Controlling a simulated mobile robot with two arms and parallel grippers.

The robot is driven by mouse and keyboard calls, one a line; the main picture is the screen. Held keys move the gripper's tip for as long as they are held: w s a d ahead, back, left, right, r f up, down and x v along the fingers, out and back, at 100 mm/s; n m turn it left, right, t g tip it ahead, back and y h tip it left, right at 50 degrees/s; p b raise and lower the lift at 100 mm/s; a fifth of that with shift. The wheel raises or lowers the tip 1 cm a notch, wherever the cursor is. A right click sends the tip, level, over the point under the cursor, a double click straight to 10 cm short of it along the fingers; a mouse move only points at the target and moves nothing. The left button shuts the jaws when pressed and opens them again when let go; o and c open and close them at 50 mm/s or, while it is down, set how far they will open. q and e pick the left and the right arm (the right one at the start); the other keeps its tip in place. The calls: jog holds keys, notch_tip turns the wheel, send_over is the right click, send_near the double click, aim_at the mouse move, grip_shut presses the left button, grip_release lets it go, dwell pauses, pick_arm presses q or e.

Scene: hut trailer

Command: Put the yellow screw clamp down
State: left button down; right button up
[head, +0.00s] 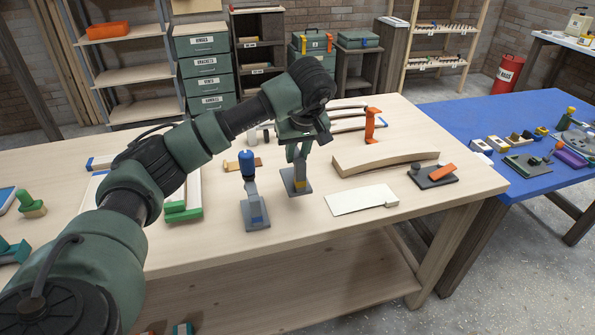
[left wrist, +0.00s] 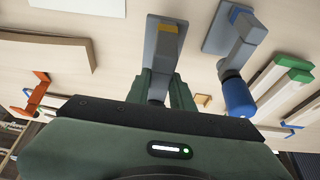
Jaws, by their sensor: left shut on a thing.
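The yellow screw clamp (head: 297,183) is grey with a yellow part low on its post and a flat grey plate at the bottom. My left gripper (head: 298,148) points down and is shut on its upper part, hiding the top. The clamp is roughly upright, its plate down at or just above the workbench (head: 290,228); I cannot tell if it touches. The left wrist view shows the clamp (left wrist: 163,48) between the fingers (left wrist: 160,90). A similar clamp with a blue handle (head: 247,163) stands just left of it. My right gripper is not in view.
A pale flat board (head: 360,200) and a curved wooden piece (head: 385,158) lie to the right. Green-ended clamps (head: 184,212) lie at left, and an orange-handled tool (head: 371,126) is behind. The bench front below the clamp is bare. A blue table (head: 500,120) adjoins at right.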

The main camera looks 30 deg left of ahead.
aim_at(297, 174)
pick_arm(q)
jog(key=shift+f, duration=0.9)
jog(key=shift+f+p, duration=0.45)
jog(key=shift+f, duration=1.65)
jog(key=c, duration=1.6)
grip_release()
jog(key=shift+f, duration=0.25)
jog(key=shift+c, duration=0.2)
jog(key=o, duration=0.4)
jog(key=shift+s, duration=0.1)
jog(key=shift+r, duration=0.15)
jog(key=b+v, duration=0.2)
jog(key=v, duration=1)
